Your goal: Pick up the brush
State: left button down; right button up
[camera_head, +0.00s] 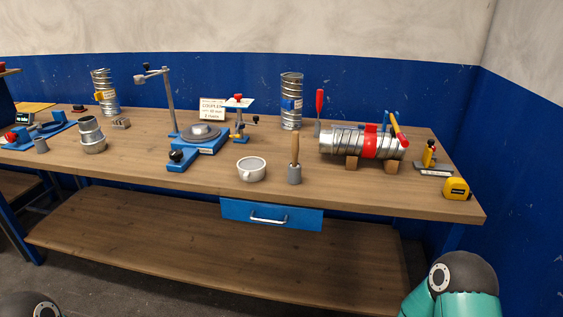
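A wooden handle (295,149) stands upright in a small grey holder (295,175) near the bench's front edge. It looks like the brush; any bristles are hidden inside the holder. Neither of my grippers is in view. Only a teal and dark part of one of my arms shows at the bottom right, and a dark part of mine at the bottom left.
Right of the holder, a silver spiral duct (340,143) with a red band lies on wooden blocks (391,167). Behind stand an upright duct (291,112) and a red-handled tool (319,103). A blue-based turntable fixture (203,141) is left. A yellow tape measure (457,188) sits near the right edge.

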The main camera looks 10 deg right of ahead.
aim_at(294, 136)
jog(key=z, duration=0.15)
jog(key=i, duration=0.9)
jog(key=u, duration=0.05)
